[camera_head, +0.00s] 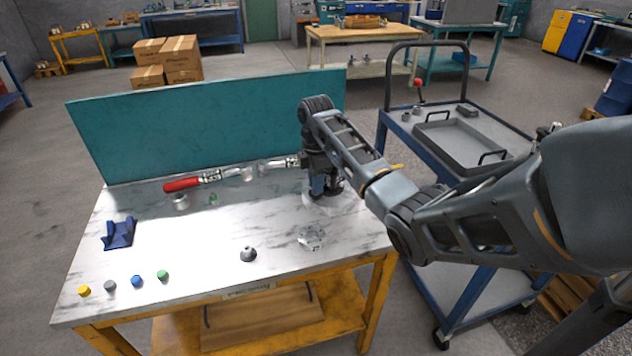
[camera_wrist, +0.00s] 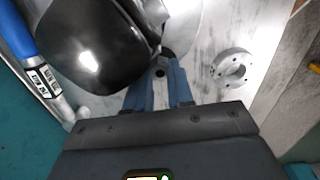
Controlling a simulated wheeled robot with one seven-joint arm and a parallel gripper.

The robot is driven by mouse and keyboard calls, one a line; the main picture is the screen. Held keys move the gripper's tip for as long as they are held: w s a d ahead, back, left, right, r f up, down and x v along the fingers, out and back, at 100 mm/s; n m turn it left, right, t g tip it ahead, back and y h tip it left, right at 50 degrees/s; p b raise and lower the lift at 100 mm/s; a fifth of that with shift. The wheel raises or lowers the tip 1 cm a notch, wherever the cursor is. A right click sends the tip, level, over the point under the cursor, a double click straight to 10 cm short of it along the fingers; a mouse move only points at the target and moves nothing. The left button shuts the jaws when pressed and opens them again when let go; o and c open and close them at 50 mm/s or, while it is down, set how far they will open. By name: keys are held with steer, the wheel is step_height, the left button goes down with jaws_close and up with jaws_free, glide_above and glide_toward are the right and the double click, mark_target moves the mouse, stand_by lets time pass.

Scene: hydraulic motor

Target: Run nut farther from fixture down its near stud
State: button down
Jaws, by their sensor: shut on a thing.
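My gripper (camera_head: 324,188) points down at the dark motor assembly on the right rear of the marble-topped table. In the wrist view its two blue fingers (camera_wrist: 161,74) are close together beside the large glossy black motor body (camera_wrist: 92,45). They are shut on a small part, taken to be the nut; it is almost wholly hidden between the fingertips. The stud and its thread cannot be made out. A blue cradle-shaped fixture (camera_head: 118,233) stands at the table's left, well away from my gripper.
A grey cone part (camera_head: 248,254) and small coloured pieces (camera_head: 136,281) lie near the front edge. A teal panel (camera_head: 200,120) closes the back.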

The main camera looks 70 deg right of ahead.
steer(key=c, duration=1.3)
jaws_free()
steer(key=shift+o, duration=0.5)
steer(key=n, duration=1)
steer(key=shift+c, duration=0.5)
